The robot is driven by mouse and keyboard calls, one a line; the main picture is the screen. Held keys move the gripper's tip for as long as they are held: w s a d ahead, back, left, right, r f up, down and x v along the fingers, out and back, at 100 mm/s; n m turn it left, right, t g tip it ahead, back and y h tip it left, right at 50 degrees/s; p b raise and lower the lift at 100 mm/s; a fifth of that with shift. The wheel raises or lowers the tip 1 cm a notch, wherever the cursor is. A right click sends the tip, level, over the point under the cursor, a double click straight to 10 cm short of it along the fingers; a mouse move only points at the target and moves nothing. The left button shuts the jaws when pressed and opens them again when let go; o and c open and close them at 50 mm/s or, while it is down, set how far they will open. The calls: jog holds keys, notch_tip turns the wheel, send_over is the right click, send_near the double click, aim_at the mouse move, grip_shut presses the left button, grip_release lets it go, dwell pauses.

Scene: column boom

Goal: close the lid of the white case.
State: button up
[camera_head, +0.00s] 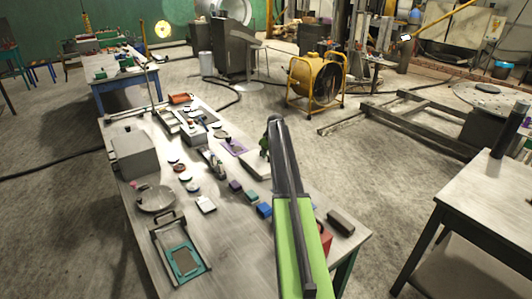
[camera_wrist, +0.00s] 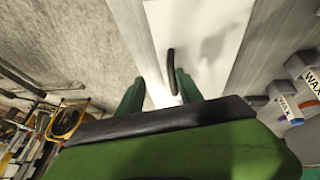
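The white case (camera_head: 256,165) lies near the right edge of the workbench, partly hidden behind my arm in the head view. In the wrist view a broad white panel (camera_wrist: 208,35) of it fills the upper middle, with a dark curved handle (camera_wrist: 171,72) standing near its near end. My gripper (camera_wrist: 159,84) is open, its two green fingers apart on either side of the handle's lower end. I see no clear contact with the handle. In the head view my gripper (camera_head: 266,143) is above the case. I cannot tell how far the lid is raised.
The grey workbench (camera_head: 225,257) holds a grey box (camera_head: 133,152), a round dish (camera_head: 156,198), a teal-framed tray (camera_head: 184,261) and small coloured blocks. Open floor lies beyond the bench's right edge.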

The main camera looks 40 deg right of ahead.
jog(key=shift+o, duration=0.2)
jog(key=shift+d, duration=0.1)
jog(key=shift+s+r+p, duration=0.1)
jog(key=shift+r+p, duration=0.4)
jog(key=shift+p, duration=0.1)
jog(key=p+v, duration=1.4)
jog(key=v, duration=0.2)
jog(key=shift+s+r, duration=0.1)
jog(key=shift+s, duration=0.05)
